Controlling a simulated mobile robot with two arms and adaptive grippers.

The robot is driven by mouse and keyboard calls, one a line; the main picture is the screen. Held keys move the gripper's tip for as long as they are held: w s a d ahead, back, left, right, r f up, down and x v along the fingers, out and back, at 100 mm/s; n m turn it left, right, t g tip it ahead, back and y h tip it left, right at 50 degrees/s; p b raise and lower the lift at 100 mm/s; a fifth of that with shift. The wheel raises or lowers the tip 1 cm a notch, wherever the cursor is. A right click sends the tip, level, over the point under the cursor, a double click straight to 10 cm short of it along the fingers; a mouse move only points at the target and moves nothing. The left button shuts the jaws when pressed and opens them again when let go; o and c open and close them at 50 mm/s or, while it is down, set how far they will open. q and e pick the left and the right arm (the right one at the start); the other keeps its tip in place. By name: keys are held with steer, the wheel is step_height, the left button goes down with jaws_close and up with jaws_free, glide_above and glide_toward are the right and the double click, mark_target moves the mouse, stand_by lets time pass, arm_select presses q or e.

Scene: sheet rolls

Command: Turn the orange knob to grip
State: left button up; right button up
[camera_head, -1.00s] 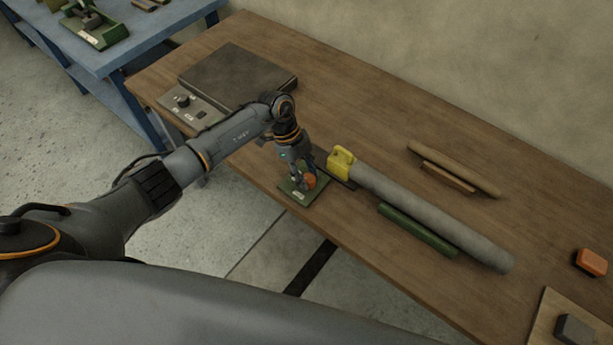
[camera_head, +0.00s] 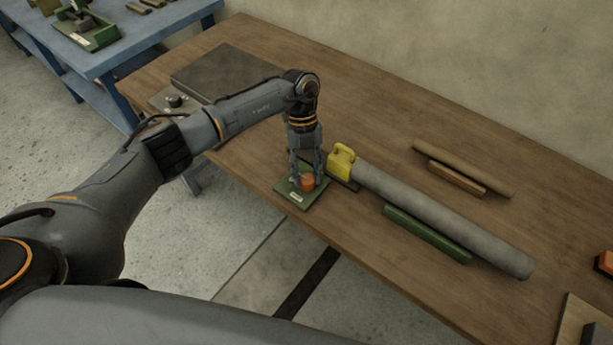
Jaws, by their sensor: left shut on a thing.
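The orange knob (camera_head: 307,182) stands on a small green base plate (camera_head: 296,199) with a pale label, near the front edge of the wooden table. My left gripper (camera_head: 306,176) reaches down from above and is shut on the knob, with its fingers around it. Just right of the knob, a yellow clamp piece (camera_head: 341,160) sits at the near end of a long grey roll (camera_head: 440,213). My right gripper is not in view.
A green bar (camera_head: 426,234) lies in front of the roll. Brown rods (camera_head: 462,169) lie behind it. A dark flat plate (camera_head: 222,73) with a knobbed panel is at the table's back left. A blue table (camera_head: 135,50) stands farther left.

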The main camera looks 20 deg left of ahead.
arm_select(q)
steer(key=shift+m, duration=0.4)
steer(key=o, duration=1.2)
steer(key=v, duration=1.2)
steer(key=shift+d, duration=0.2)
